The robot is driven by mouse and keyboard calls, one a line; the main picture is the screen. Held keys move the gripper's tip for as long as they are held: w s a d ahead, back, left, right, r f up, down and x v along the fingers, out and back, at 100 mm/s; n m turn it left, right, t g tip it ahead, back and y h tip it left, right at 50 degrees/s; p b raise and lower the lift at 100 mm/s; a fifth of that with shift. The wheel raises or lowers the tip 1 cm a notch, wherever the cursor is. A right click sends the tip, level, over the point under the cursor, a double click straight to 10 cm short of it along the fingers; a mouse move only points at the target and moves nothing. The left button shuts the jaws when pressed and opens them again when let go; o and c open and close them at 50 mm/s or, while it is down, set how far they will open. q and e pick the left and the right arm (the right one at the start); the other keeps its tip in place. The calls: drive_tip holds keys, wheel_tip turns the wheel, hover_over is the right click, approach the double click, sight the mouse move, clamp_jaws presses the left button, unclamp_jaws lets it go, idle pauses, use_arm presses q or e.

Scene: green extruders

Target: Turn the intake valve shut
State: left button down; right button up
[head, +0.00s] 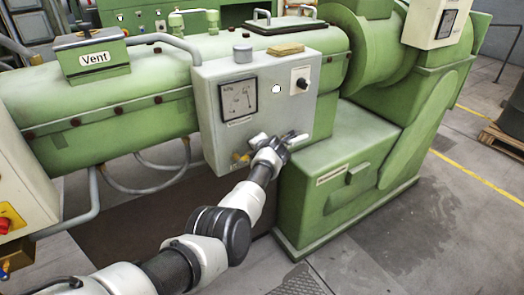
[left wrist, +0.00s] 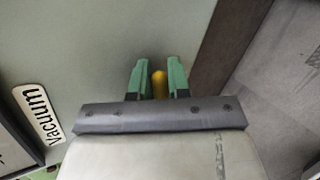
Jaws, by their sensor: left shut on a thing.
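A small yellow valve part (head: 240,157) shows at the lower edge of the grey control box (head: 223,140), just left of my left gripper (head: 268,150). In the left wrist view, a yellow handle (left wrist: 159,85) stands between the two green-looking fingers, which are shut on it. The gripper body hides much of the valve in the head view. I cannot tell how far the valve is turned. My right gripper is not in view.
The control box carries a gauge (head: 239,100) and a black knob (head: 302,83). The green extruder barrel (head: 150,85) runs behind it. A green machine base (head: 325,190) stands right of my arm. A "Vacuum" label (left wrist: 38,114) is beside the gripper.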

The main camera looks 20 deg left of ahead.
use_arm(q)
drive_tip(key=f+m+g+b, duration=0.1)
drive_tip(key=b, duration=0.3)
drive_tip(key=f+m+g+y+b, duration=0.1)
drive_tip(key=f+b, duration=0.1)
drive_tip(key=b, duration=0.1)
drive_tip(key=shift+w+d+b, duration=0.15)
drive_tip(key=shift+d+b, duration=0.05)
drive_tip(key=shift+b, duration=0.15)
drive_tip(key=shift+y, duration=0.3)
drive_tip(key=c, duration=1.4)
unclamp_jaws()
